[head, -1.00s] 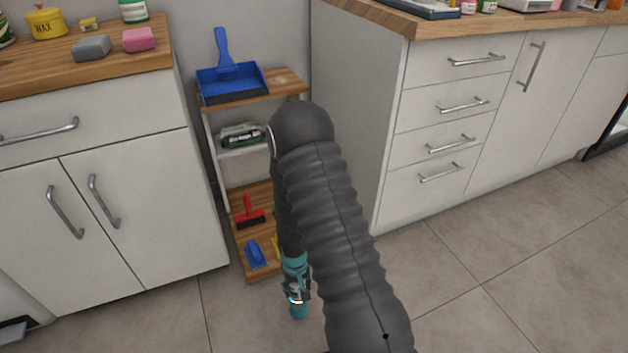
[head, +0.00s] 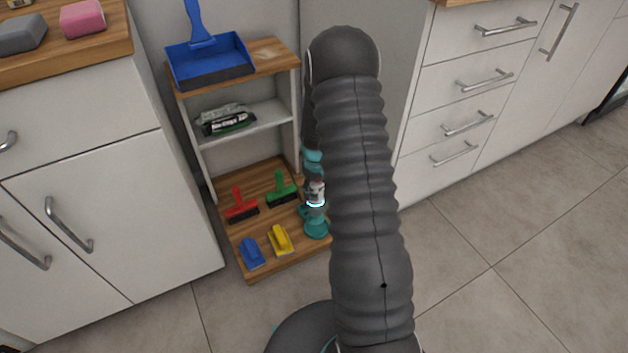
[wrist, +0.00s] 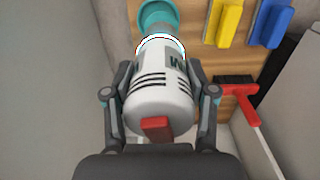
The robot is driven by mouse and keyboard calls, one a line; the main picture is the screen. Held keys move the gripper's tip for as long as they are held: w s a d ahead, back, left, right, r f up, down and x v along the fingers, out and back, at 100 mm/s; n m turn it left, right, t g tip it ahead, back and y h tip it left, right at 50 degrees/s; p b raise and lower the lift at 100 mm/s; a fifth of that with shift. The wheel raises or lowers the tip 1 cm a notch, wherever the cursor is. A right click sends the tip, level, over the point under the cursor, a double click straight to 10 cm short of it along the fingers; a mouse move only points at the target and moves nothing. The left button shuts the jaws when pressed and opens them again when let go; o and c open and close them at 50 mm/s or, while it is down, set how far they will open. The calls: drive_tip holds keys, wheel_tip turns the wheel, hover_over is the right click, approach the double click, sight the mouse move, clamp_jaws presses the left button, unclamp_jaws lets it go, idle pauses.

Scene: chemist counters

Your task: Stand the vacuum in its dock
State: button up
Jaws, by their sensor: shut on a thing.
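The vacuum (wrist: 160,90) is a white cylinder with dark stripes, a red button and a bright ring. My gripper (wrist: 158,100) has its fingers shut on both sides of its body. In the head view the vacuum (head: 317,190) hangs roughly upright at the right side of the bottom shelf, partly hidden by my arm. A round teal piece (head: 316,229) shows directly below it, and a teal cup-like piece (wrist: 157,14) shows beyond it in the wrist view. I cannot tell whether this teal piece is the vacuum's own end or the dock, nor whether they touch.
The bottom shelf (head: 233,225) holds red (head: 241,205), green (head: 281,189), blue (head: 252,252) and yellow (head: 280,240) brushes left of the vacuum. A blue dustpan (head: 210,60) lies on the top shelf. White cabinets flank the shelf unit closely; floor in front is open.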

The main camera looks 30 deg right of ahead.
drive_tip(key=shift+w+d, duration=0.2)
drive_tip(key=shift+w, duration=0.05)
drive_tip(key=shift+s+d+f+b, duration=0.1)
drive_tip(key=shift+d+f+b, duration=0.1)
drive_tip(key=shift+f+b, duration=1.4)
drive_tip(key=shift+f, duration=1.1)
drive_tip(key=shift+f+b, duration=0.6)
drive_tip(key=o, duration=0.9)
drive_tip(key=shift+c, duration=0.2)
drive_tip(key=shift+a+r+p, duration=0.15)
drive_tip(key=shift+r+p, duration=3)
drive_tip(key=shift+r, duration=2.4)
